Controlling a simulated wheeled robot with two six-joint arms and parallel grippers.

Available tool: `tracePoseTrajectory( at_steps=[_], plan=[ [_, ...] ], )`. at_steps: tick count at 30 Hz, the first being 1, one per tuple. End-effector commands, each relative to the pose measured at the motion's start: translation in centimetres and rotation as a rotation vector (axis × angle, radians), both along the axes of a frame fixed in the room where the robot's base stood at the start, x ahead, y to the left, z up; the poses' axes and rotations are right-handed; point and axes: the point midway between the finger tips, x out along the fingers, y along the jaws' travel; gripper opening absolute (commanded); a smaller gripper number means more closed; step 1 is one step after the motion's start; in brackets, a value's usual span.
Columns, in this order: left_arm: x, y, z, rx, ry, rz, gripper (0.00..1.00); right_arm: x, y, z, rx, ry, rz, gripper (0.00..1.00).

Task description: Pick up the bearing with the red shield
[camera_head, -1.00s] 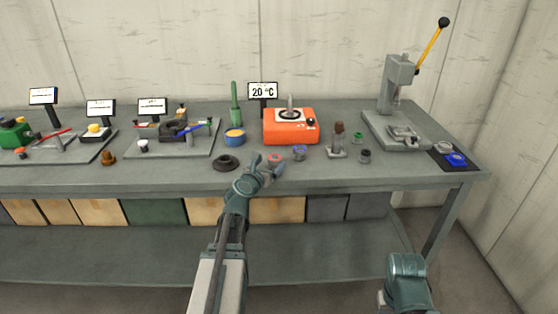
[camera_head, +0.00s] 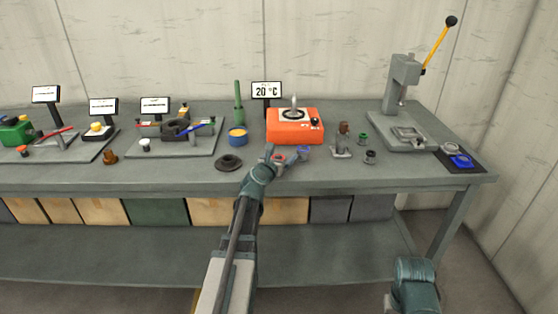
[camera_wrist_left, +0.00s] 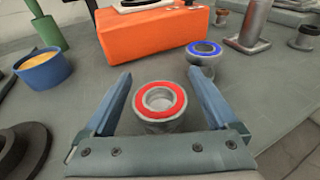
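The bearing with the red shield (camera_wrist_left: 160,101) stands on the workbench in the left wrist view, a grey ring with a red face around a central bore. It also shows in the head view (camera_head: 280,158), partly hidden by my gripper. My left gripper (camera_wrist_left: 160,82) is open, with one finger on each side of the red bearing and gaps visible on both sides. The bearing with the blue shield (camera_wrist_left: 204,50) stands just beyond the right finger, and shows in the head view too (camera_head: 303,149). My right gripper (camera_head: 413,284) is low at the bottom right, away from the bench.
An orange heater box (camera_head: 292,126) stands behind the bearings. A blue cup (camera_head: 237,138) and a dark round flange (camera_head: 229,163) are to the left.

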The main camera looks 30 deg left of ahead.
Motion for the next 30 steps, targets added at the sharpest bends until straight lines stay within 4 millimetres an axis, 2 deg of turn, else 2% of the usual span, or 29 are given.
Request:
tracePoseTrajectory(
  at_steps=[1,2,15,23,30],
  plan=[
    [0.0,0.0,0.0,0.0,0.0,0.0,0.84,0.0,0.0,0.0,0.0,0.0,0.0,0.5],
    [0.0,0.0,0.0,0.0,0.0,0.0,0.78,0.0,0.0,0.0,0.0,0.0,0.0,0.5],
    [0.0,0.0,0.0,0.001,0.0,0.0,0.0,0.0,0.0,0.0,0.0,0.0,0.0,0.5],
    [0.0,0.0,0.1,0.001,0.0,0.0,0.0,0.0,0.0,0.1,0.0,0.0,0.0,0.5],
    [0.0,0.2,1.4,0.002,0.0,-0.002,0.0,0.0,0.0,1.4,0.0,0.0,0.0,0.5]
  ],
)
